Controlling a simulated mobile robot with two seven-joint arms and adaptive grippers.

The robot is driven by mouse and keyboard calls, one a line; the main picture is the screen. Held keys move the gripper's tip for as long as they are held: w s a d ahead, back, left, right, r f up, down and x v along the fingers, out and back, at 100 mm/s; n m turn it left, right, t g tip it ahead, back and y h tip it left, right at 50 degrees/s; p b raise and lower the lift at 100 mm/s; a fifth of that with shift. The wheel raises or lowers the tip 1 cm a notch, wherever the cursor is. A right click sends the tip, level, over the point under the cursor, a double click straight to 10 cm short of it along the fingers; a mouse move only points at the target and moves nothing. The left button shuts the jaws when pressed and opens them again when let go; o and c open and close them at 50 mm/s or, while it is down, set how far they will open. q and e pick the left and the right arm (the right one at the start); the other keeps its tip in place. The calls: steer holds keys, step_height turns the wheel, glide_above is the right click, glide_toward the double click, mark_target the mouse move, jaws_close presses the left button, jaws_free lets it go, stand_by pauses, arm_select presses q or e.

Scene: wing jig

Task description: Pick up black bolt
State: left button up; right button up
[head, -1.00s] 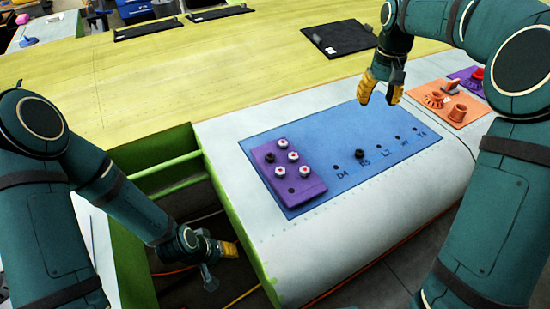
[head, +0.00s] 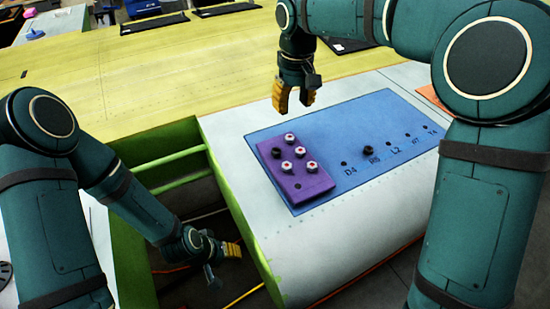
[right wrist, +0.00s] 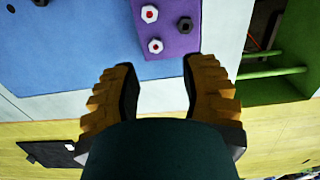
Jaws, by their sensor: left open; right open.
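A black bolt (head: 277,153) stands on the far left part of a purple block (head: 318,184), beside several white bolts with red centres (head: 299,152). It also shows in the right wrist view (right wrist: 185,25). Another black bolt (head: 367,150) stands on the blue panel (head: 345,118), by the R5 label. My right gripper (head: 293,98) is open and empty, above the panel's far edge, behind the purple block. In its wrist view the block lies beyond and between the open fingers. My left gripper (head: 222,262) is open and empty, low down beside the white curved surface.
The blue panel has a row of dark holes with labels. An orange plate (head: 432,96) is partly hidden by my right arm. A green-framed opening (head: 175,160) lies left of the white surface. The yellow-green surface (head: 150,75) behind is largely clear.

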steer(key=s+a+n, duration=0.1)
steer(key=s+a, duration=0.1)
steer(key=a, duration=0.2)
glide_above(276, 150)
step_height(276, 150, down, 8)
steer(key=shift+r+b, duration=0.15)
steer(key=shift+b, duration=0.2)
steer(key=shift+f, duration=3.2)
steer(key=shift+s, duration=0.1)
steer(key=shift+c, duration=0.4)
jaws_close()
